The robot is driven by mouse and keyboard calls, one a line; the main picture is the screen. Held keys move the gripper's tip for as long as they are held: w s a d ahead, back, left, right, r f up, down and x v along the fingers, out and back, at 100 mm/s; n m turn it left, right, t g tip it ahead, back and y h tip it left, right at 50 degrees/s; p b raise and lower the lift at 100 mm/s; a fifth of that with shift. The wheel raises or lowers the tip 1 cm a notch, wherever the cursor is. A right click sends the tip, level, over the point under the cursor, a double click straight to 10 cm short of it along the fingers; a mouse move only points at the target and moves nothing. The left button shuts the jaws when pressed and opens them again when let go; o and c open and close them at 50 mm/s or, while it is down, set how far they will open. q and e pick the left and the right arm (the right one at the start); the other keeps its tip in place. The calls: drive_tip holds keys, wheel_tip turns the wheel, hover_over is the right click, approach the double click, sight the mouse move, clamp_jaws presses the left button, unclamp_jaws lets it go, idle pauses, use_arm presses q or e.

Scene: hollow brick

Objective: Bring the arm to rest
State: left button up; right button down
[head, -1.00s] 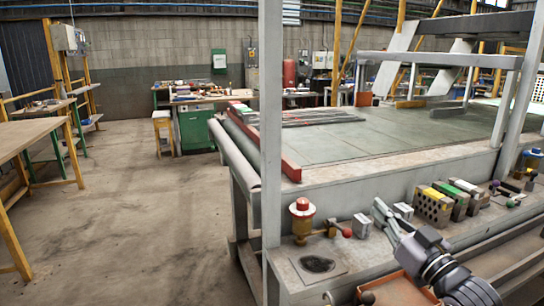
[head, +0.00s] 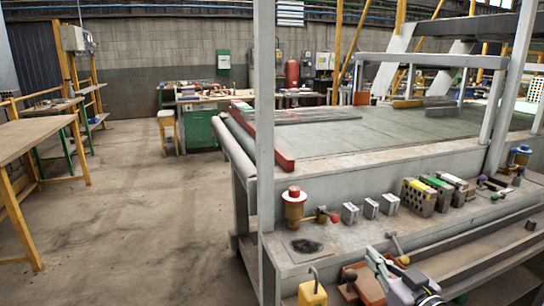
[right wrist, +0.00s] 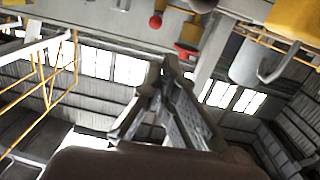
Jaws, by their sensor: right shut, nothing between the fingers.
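My right gripper (head: 372,256) is at the bottom right of the head view, over the front of the machine bench (head: 345,240). Its fingers are together with nothing between them. In the right wrist view the closed fingers (right wrist: 170,68) point up, with the roof and windows behind. My left gripper is not in view. Several hollow bricks with holes, among them one with a yellow top (head: 418,197) and one with a green top (head: 437,190), stand on the bench ledge, apart from the gripper. Small grey blocks (head: 370,207) stand left of them.
A red-topped yellow fixture (head: 294,206) stands at the ledge's left. A yellow hooked object (head: 312,292) and an orange box (head: 366,286) are low near my gripper. An upright post (head: 264,130) rises at the bench corner. The floor at left is open.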

drive_tip(key=s+a+f+m+g+h, duration=0.1)
drive_tip(key=s+f+g+h, duration=0.15)
drive_tip(key=s+f, duration=0.55)
drive_tip(key=s+a+f+g+h, duration=0.1)
drive_tip(key=s+f+g, duration=0.4)
drive_tip(key=f, duration=0.5)
drive_tip(key=s+f+g+h, duration=0.1)
drive_tip(key=s+f+g, duration=0.25)
drive_tip(key=s, duration=0.65)
drive_tip(key=s+f+g, duration=0.2)
drive_tip(key=s+f, duration=0.3)
drive_tip(key=s, duration=0.4)
wheel_tip(320, 180, down, 25)
drive_tip(key=s+g+p, duration=0.1)
drive_tip(key=s+p, duration=0.1)
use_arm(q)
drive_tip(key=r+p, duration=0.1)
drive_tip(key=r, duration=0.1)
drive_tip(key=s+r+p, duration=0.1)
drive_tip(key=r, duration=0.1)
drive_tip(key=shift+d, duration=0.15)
use_arm(e)
drive_tip(key=s+d+f+g, duration=0.1)
drive_tip(key=s+d+f, duration=0.2)
drive_tip(key=s+f, duration=1)
drive_tip(key=s, duration=0.3)
drive_tip(key=shift+s+h, duration=0.1)
drive_tip(key=shift+h, duration=0.15)
